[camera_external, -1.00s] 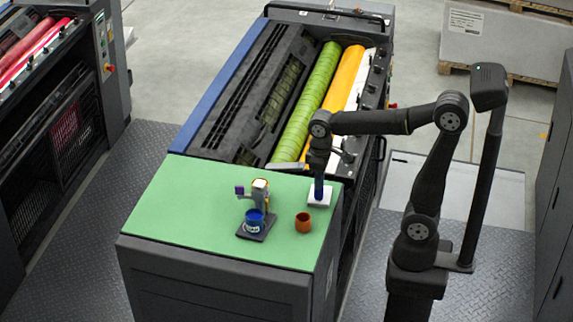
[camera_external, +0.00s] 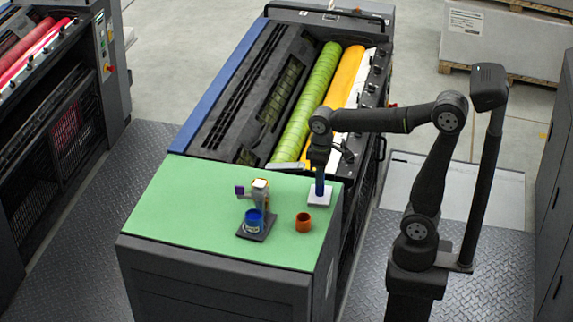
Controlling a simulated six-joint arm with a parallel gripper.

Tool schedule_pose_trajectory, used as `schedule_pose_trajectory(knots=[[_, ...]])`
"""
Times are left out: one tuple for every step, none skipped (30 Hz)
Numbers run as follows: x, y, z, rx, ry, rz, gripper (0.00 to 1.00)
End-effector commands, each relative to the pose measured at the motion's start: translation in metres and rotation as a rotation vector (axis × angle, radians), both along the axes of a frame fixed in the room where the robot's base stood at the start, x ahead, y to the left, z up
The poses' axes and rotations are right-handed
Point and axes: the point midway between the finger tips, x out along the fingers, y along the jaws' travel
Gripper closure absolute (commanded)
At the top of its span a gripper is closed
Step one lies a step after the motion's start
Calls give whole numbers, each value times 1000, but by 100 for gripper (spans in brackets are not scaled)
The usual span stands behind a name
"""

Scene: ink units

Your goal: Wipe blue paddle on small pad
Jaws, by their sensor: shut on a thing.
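The small white pad (camera_external: 322,202) lies on the green top near its right edge. My gripper (camera_external: 320,179) points down above the pad and is shut on the blue paddle (camera_external: 320,189). The paddle hangs below the gripper, upright, over the pad. I cannot tell whether its lower end touches the pad. The gripper's fingers are small and dark here.
A dark stand (camera_external: 258,230) with a blue cup (camera_external: 253,222) is on the green top (camera_external: 190,207), left of an orange-brown cup (camera_external: 303,222). Green and orange rollers (camera_external: 318,98) lie behind. The left of the green top is clear.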

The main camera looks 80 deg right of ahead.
Motion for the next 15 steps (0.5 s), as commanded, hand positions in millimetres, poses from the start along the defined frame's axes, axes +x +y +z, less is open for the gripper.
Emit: schedule_pose_trajectory(knots=[[0,-3,1,0,0,-2,100],[1,-5,1,0,0,-2,100],[1,-8,1,0,-1,-2,100],[1,-9,2,0,-1,-2,100],[1,-11,2,0,-1,-2,100],[1,-12,2,0,-1,-2,100],[1,-13,2,0,-1,-1,100],[1,-13,2,0,-1,-1,100],[2,-14,2,0,-1,0,100],[2,-15,2,0,-1,-1,100],[2,-17,1,0,-1,-1,100],[2,-19,1,0,-1,-2,100],[2,-21,1,0,-1,-2,100],[2,-23,1,0,-1,-3,100],[3,-25,0,0,-1,-2,100]])
